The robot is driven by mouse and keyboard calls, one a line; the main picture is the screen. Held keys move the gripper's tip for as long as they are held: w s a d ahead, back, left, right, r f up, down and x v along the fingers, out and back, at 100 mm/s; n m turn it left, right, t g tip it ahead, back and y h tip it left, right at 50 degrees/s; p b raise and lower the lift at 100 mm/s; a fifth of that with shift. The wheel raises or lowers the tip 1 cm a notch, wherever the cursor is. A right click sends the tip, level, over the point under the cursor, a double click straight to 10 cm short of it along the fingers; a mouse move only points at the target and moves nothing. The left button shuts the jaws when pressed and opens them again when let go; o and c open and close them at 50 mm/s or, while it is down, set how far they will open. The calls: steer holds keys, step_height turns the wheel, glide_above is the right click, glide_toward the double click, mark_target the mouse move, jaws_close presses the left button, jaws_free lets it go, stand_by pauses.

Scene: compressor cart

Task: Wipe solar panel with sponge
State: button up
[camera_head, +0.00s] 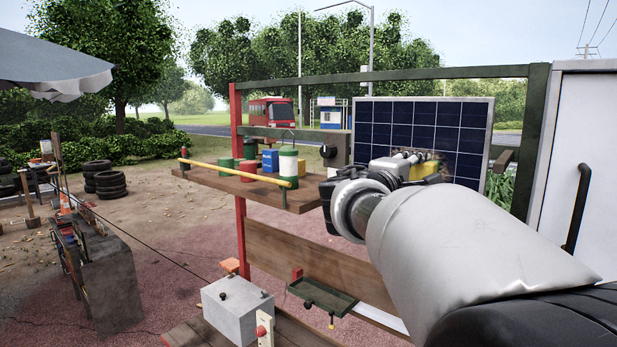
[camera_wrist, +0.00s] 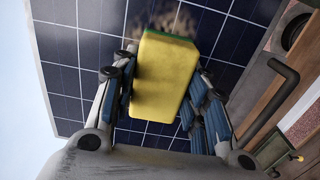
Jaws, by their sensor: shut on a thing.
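The solar panel (camera_head: 388,124) is dark blue with white grid lines and stands upright on the cart's frame. It fills much of the wrist view (camera_wrist: 68,76). In the wrist view my gripper (camera_wrist: 160,100) is shut on a yellow sponge (camera_wrist: 160,75) with a green edge. The sponge also shows at the gripper's tip in the head view (camera_head: 432,170). Brown dirt (camera_wrist: 180,22) shows on the panel beside the sponge's far end. I cannot tell whether the sponge touches the panel.
A wooden shelf (camera_head: 225,183) left of the panel holds several cans and a yellow bar (camera_head: 235,173). A white cabinet (camera_head: 575,150) with a black handle stands at the right. A grey box (camera_head: 237,308) and a green tray (camera_head: 322,296) are lower down.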

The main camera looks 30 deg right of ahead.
mark_target(450, 175)
steer(key=shift+s+d+b, duration=0.4)
steer(key=shift+s+b, duration=0.3)
steer(key=shift+s, duration=0.3)
steer(key=shift+s+d+b, duration=0.45)
steer(key=shift+s+b, duration=0.25)
steer(key=shift+s, duration=0.3)
steer(key=shift+s+d+b, duration=0.4)
steer(key=shift+s+b, duration=0.3)
steer(key=shift+s, duration=0.3)
steer(key=shift+f, duration=0.1)
steer(key=shift+w, duration=0.1)
